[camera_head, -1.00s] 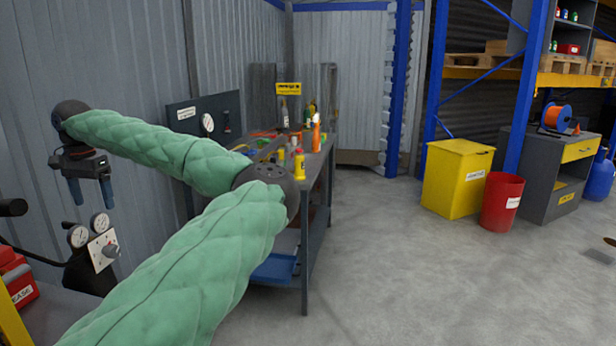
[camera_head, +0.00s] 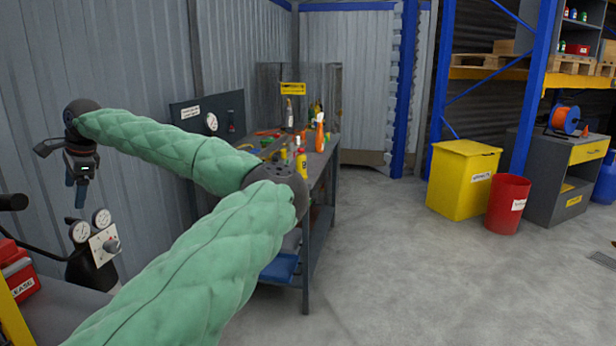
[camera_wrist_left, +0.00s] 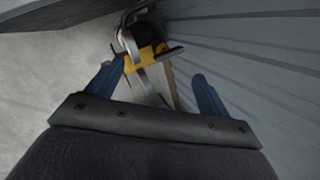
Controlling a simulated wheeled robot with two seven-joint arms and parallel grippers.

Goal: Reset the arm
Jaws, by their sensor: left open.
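My left arm, in a green quilted cover, reaches in from the lower left in the head view and folds back to the far left. My left gripper (camera_head: 76,190) hangs there with its blue fingers pointing down, in front of the grey corrugated wall. In the left wrist view the two fingers (camera_wrist_left: 158,92) stand wide apart with nothing between them at close range. A yellow and black item (camera_wrist_left: 148,55) shows beyond the fingers; I cannot tell what it is. My right gripper is in no view.
A workbench (camera_head: 318,188) with bottles and tools stands behind the arm. A yellow bin (camera_head: 459,182) and red bucket (camera_head: 507,204) are at the right. The floor (camera_head: 400,270) between is clear.

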